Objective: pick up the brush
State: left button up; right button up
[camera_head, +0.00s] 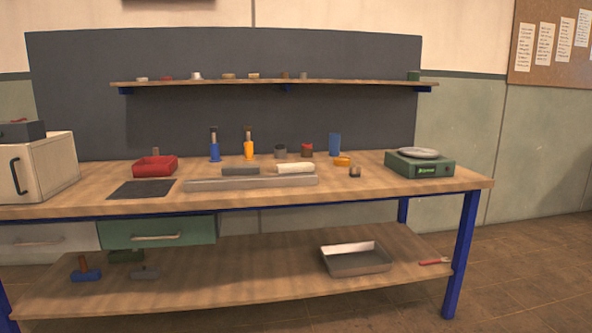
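I cannot single out the brush for certain at this size. A small red-handled tool (434,261) lies at the right end of the lower shelf. A blue block with an upright brown handle (86,274) stands at the lower shelf's left end, with a flat grey piece (145,272) to its right. On the bench top, a dark bar (240,171) and a white piece (296,168) lie by a long grey tray (250,184). Neither of my grippers is in view.
The wooden bench (370,191) has blue legs and a green drawer (157,232). A white cabinet (50,167) stands at its left, a green scale (419,164) at its right. A red bin (155,166) sits behind a dark mat (142,189). A grey tray (357,264) rests below.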

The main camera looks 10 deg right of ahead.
aim_at(354, 171)
jog(key=i+l, duration=0.15)
jog(key=i, duration=0.25)
jog(key=i+l, duration=0.2)
jog(key=i, duration=0.2)
